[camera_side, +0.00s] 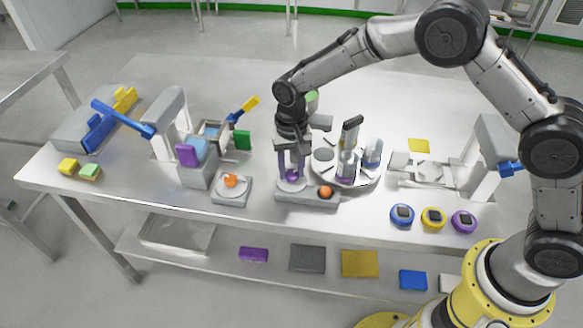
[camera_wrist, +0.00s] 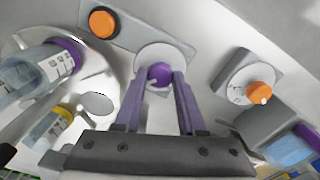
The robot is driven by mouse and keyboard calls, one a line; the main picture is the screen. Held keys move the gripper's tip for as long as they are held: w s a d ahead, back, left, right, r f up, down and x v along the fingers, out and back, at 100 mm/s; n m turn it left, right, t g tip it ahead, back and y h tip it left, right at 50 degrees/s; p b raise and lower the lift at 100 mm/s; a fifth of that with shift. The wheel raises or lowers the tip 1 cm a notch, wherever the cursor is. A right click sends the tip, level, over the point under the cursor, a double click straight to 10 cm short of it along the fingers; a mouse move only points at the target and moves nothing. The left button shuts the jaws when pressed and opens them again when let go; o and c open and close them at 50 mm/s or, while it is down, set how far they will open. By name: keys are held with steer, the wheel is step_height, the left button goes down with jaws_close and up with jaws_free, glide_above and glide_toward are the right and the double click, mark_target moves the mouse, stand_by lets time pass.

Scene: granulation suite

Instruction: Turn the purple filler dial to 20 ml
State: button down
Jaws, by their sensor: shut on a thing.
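The purple filler dial (camera_wrist: 159,76) sits on a pale round disc (camera_wrist: 163,55) on a grey base plate (camera_side: 310,197). In the side view the dial (camera_side: 292,175) shows between my fingers. My gripper (camera_wrist: 160,82) points down over it, its purple fingers shut on the dial from both sides. The scale marks and the dial's exact setting are too small to read, and the fingers hide part of the disc.
An orange knob (camera_side: 325,192) is on the same base plate. A second orange dial (camera_side: 230,181) stands to the left. A round carousel (camera_side: 345,178) with bottles is close on the right. Three round items, blue (camera_side: 402,215), yellow and purple, lie near the front edge.

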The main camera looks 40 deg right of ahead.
mark_target(292, 173)
steer(key=shift+r+m, duration=0.1)
steer(key=shift+m, duration=0.3)
steer(key=c, duration=0.5)
jaws_free()
step_height(292, 173, up, 14)
stand_by(0.3)
